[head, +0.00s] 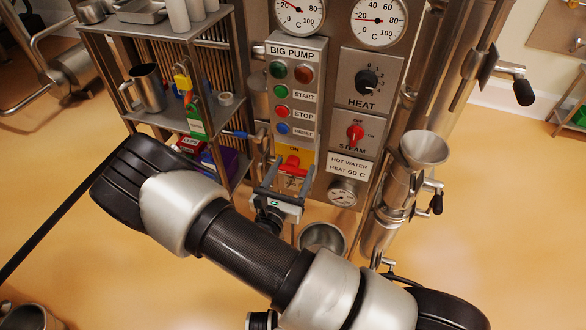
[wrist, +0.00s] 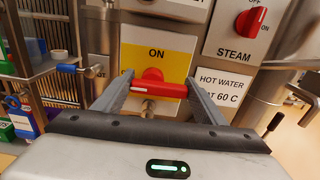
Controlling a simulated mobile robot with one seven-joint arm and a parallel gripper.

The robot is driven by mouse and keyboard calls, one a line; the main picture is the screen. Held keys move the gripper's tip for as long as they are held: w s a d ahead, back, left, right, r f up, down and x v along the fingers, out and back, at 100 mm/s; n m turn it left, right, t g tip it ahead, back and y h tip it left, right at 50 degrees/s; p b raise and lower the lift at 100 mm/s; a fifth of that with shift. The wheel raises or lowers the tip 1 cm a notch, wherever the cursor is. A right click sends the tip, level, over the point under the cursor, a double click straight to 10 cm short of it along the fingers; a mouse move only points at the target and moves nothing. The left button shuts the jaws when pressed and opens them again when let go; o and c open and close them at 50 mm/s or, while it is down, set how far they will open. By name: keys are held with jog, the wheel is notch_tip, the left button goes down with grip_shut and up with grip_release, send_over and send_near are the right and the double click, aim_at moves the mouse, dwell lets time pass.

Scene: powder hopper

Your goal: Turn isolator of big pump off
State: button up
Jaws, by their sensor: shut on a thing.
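The isolator of the big pump is a red rotary handle (head: 293,166) on a yellow plate (wrist: 138,58) marked ON. It sits at the bottom of the BIG PUMP panel (head: 296,72). My gripper (wrist: 158,83) is shut on the handle, one finger at each end. In the head view, my gripper (head: 287,176) reaches the handle from below. The lower part of the plate is hidden behind the handle and gripper.
The red STEAM knob (head: 355,132) and the HOT WATER label (head: 349,163) are close on the right. A shelf rack (head: 163,124) with a jug and small items stands close on the left. A steel funnel (head: 424,149) is further right.

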jog(key=o, duration=1.1)
jog(key=v, duration=1.7)
jog(key=shift+s, duration=0.25)
